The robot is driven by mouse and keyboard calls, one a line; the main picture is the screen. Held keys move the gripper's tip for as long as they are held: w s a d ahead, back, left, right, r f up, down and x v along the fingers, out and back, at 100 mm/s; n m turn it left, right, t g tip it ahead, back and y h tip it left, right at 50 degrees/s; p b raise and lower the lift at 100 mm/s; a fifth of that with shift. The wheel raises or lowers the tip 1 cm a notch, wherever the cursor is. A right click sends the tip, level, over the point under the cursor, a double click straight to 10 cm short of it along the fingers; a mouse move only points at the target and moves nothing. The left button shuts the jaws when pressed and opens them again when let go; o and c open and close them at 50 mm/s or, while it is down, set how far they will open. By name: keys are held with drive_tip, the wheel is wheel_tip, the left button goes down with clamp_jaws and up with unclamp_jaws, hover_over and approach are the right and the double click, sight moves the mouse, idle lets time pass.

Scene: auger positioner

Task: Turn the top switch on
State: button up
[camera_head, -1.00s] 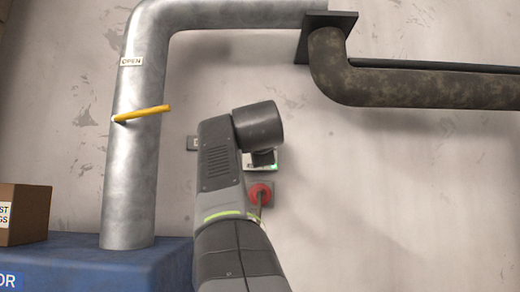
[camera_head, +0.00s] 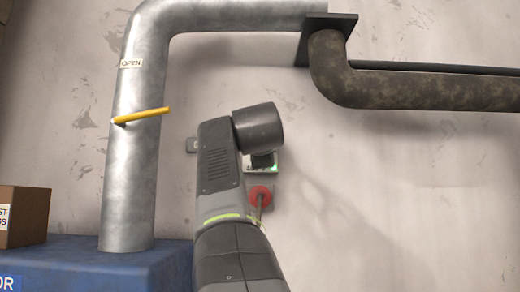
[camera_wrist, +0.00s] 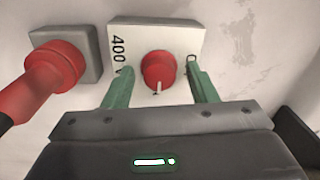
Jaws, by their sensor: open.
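The top switch is a red round knob (camera_wrist: 158,70) on a white plate (camera_wrist: 150,33) marked "400 V" in the wrist view. A pale pointer on the knob points toward my gripper's body. My gripper (camera_wrist: 160,68) is open, with one green finger on each side of the knob. Small gaps show between the fingers and the knob; I cannot tell whether either touches it. In the head view my arm hides most of this switch; an edge of its white plate (camera_head: 276,158) shows beside the wrist.
A second switch, a red knob (camera_head: 261,195) on a grey box, sits just below; the wrist view shows it at left (camera_wrist: 60,62). A silver pipe (camera_head: 130,180) with a yellow lever (camera_head: 142,115) stands left, on a blue box (camera_head: 100,262). The wall right is clear below the dark pipe (camera_head: 430,88).

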drive_tip(key=s+b, duration=0.3)
drive_tip(key=s, duration=1)
drive_tip(key=shift+s+f, duration=0.2)
drive_tip(key=shift+s, duration=0.2)
drive_tip(key=shift+w, duration=0.2)
drive_tip(key=w+p, duration=0.3)
drive_tip(key=w, duration=1)
drive_tip(key=shift+w+r, duration=0.15)
drive_tip(key=shift+w, duration=0.15)
